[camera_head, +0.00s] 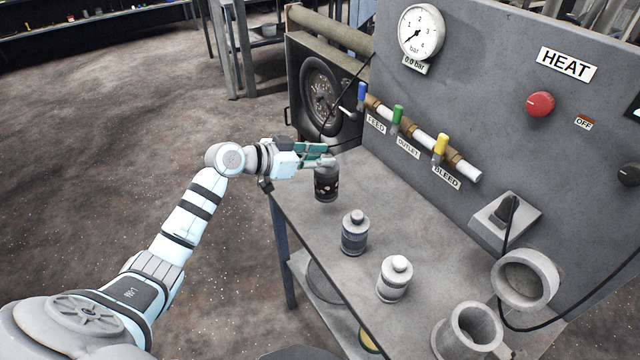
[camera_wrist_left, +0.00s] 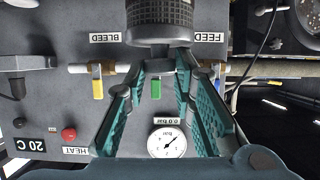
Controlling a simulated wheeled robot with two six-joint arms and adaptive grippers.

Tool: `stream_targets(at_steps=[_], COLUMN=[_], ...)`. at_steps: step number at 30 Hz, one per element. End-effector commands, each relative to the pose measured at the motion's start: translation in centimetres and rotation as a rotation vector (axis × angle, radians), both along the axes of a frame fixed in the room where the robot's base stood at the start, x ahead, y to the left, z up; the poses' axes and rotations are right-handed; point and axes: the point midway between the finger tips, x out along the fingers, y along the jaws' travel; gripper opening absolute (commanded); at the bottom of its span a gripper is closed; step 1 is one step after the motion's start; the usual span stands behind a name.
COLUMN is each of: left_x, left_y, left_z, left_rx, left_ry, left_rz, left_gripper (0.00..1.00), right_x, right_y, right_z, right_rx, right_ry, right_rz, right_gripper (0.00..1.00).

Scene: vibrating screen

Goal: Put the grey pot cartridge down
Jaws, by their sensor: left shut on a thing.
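My left gripper (camera_head: 318,155) reaches in from the left and is shut on the grey pot cartridge (camera_head: 326,184), a dark, ribbed cylinder with pale spots. It hangs upright below the fingers, over the far left end of the bench. I cannot tell whether its base touches the bench top. In the left wrist view the cartridge (camera_wrist_left: 160,18) shows at the top edge, between the green finger pads (camera_wrist_left: 160,85). My right gripper is not in view.
A blue-grey capped bottle (camera_head: 354,234) and a white capped bottle (camera_head: 394,279) stand nearer on the bench (camera_head: 312,228). The panel (camera_head: 480,90) with FEED, OUTLET and BLEED valves rises behind. A round-faced machine (camera_head: 320,95) stands beyond the bench end.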

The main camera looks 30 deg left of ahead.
Motion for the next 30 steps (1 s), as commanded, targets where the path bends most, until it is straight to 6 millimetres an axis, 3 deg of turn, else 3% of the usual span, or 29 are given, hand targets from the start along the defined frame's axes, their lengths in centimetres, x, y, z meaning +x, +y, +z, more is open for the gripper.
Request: stream_targets(at_steps=[1, 10, 21, 22, 24, 25, 30], left_x=[0.0, 0.0, 0.0, 0.0, 0.0, 0.0, 0.0], left_y=[0.0, 0.0, 0.0, 0.0, 0.0, 0.0, 0.0], left_z=[-1.2, -6.3, -7.0, -7.0, -7.0, -7.0, -6.9], left_rx=[-0.002, -0.003, 0.001, 0.001, 0.001, 0.001, 0.001], left_ry=[0.001, -0.001, -0.004, -0.003, -0.003, -0.003, -0.003], left_rz=[0.001, 0.001, 0.000, 0.000, 0.000, 0.000, 0.000], left_gripper=[0.00, 0.00, 0.00, 0.27, 0.38, 0.43, 0.44], right_x=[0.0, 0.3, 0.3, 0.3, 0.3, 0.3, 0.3], right_y=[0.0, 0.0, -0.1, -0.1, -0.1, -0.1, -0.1], right_z=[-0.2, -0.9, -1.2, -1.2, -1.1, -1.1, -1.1], right_rx=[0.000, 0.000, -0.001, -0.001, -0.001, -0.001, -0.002], right_ry=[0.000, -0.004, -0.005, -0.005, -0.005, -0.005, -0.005], right_rz=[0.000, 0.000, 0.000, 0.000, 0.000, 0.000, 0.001], right_gripper=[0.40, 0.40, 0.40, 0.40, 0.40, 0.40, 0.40])
